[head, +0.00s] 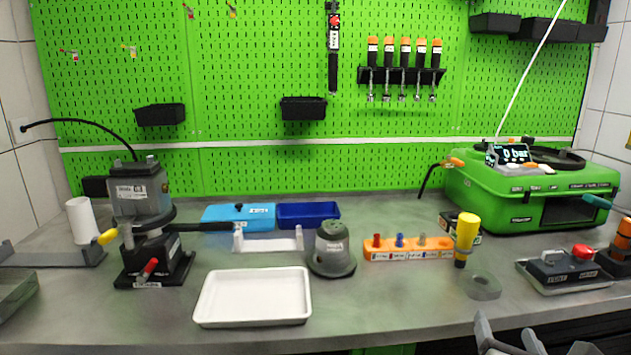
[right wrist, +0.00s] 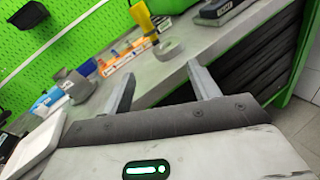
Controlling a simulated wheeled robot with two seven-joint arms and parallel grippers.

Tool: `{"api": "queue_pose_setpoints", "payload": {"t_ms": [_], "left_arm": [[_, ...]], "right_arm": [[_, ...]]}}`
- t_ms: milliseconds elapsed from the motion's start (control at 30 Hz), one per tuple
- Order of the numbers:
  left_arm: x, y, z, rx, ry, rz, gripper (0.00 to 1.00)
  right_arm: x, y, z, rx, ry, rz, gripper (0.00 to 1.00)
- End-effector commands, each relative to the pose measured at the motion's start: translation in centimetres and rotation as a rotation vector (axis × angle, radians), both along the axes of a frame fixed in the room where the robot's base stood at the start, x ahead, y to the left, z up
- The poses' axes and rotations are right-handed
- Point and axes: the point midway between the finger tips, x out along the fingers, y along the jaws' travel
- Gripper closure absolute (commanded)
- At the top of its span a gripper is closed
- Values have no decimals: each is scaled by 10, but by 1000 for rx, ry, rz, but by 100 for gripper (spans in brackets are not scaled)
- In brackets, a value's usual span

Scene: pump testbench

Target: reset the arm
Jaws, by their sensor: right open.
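My right gripper (head: 508,345) shows at the bottom edge of the head view, in front of the bench's front edge. In the right wrist view its two fingers (right wrist: 163,92) stand wide apart with nothing between them. The fingers point toward the grey workbench (head: 400,305). My left gripper is not in the head view. The yellow-handled tool (head: 466,232) and a grey ring (head: 483,286) are the bench items closest beyond the right gripper, and it touches neither.
A white tray (head: 254,297) lies at the front of the bench. A pump (head: 145,215) stands left, a grey housing (head: 332,247) in the middle, an orange holder (head: 405,248) right of it. A green test unit (head: 540,195) and a black box (head: 566,270) stand right. Bench front centre is clear.

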Motion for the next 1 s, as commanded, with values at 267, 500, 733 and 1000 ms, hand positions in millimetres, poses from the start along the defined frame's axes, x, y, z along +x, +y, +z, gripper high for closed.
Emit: {"api": "queue_pose_setpoints", "payload": {"t_ms": [267, 500, 733, 1000], "left_arm": [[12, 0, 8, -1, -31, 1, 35], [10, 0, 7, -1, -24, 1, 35], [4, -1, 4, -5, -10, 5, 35], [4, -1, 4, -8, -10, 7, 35]], "right_arm": [[-17, 29, -66, 524, 45, 14, 39], [-58, 74, -143, 1295, 112, -131, 39], [-121, 126, -207, 2218, 109, -577, 39], [-148, 145, -225, 2599, 44, -870, 39]]}}
